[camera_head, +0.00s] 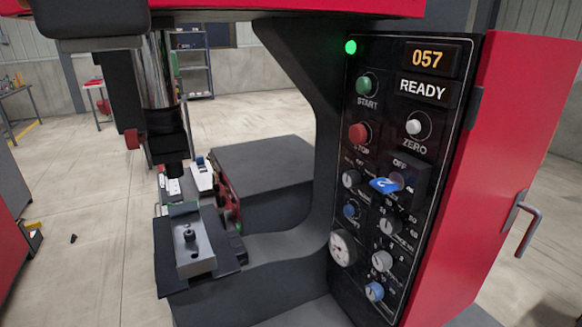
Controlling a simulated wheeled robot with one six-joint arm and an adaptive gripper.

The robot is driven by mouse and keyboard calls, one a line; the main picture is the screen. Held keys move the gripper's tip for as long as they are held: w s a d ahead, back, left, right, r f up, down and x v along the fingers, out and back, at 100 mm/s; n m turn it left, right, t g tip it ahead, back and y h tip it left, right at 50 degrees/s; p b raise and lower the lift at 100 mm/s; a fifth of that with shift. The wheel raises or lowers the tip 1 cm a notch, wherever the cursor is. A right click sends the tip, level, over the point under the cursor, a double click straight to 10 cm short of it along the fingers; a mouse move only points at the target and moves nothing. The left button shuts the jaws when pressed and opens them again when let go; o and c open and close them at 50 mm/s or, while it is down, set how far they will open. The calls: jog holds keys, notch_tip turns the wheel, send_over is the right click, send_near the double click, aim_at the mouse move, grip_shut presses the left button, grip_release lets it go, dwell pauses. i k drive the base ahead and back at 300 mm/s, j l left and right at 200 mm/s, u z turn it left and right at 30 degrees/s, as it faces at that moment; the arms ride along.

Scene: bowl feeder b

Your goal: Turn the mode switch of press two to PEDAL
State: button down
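The press (285,75) has a black control panel (372,120) on its right side. Below are a blue knob (351,209), a white knob with a numbered scale (389,225), a grey knob (382,261) and another blue knob (374,291). I cannot read PEDAL or tell which is the mode switch. My gripper is not in view.
A green START button (367,84), red stop button (358,133) and white ZERO button (413,126) share the panel. Displays read 057 (427,57) and READY. A red door with a handle (527,222) is at right. Open floor (90,240) lies left.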

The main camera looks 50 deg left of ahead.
aim_at(351, 179)
jog(key=u, duration=1)
jog(key=k+j, duration=0.05)
jog(key=j, duration=0.05)
